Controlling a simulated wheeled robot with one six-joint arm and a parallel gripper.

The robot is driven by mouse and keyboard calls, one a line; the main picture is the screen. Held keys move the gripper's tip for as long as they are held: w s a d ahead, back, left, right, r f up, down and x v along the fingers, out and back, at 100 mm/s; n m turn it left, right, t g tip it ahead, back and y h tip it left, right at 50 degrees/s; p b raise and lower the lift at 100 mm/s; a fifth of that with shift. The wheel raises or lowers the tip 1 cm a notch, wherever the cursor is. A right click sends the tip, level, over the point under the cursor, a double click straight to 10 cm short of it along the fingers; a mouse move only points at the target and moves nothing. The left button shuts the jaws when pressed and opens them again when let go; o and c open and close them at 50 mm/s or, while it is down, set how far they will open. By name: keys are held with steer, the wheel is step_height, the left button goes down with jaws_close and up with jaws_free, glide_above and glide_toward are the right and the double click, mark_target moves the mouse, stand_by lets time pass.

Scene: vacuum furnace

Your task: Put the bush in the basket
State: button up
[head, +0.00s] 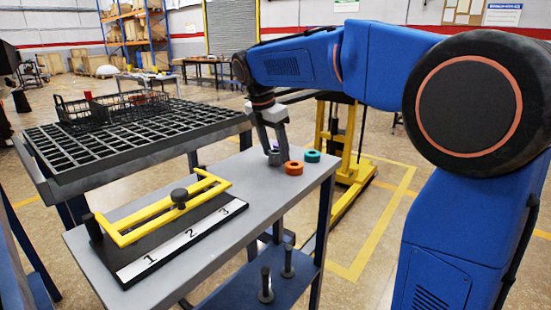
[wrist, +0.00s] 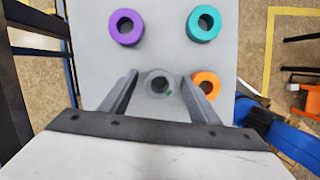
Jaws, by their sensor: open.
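A grey bush (wrist: 150,85), a short ring with a hole and a small green mark, stands upright on the grey table. In the wrist view it lies between the two fingers of my gripper (wrist: 160,88), with gaps at its sides. In the head view my gripper (head: 271,146) reaches down over the grey bush (head: 275,158) and partly hides it; the jaws are open. Black wire baskets (head: 130,105) sit on the dark grate at the back left. A small red thing (head: 88,96) shows at the left basket.
An orange ring (head: 294,168) and a teal ring (head: 312,156) stand right of the grey bush. A purple ring (wrist: 126,27) shows in the wrist view. A yellow handle fixture (head: 165,208) on a numbered black plate fills the table front. The grate (head: 180,130) stands left.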

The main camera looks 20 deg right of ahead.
steer(key=shift+f, duration=0.35)
jaws_close()
steer(key=shift+r, duration=0.1)
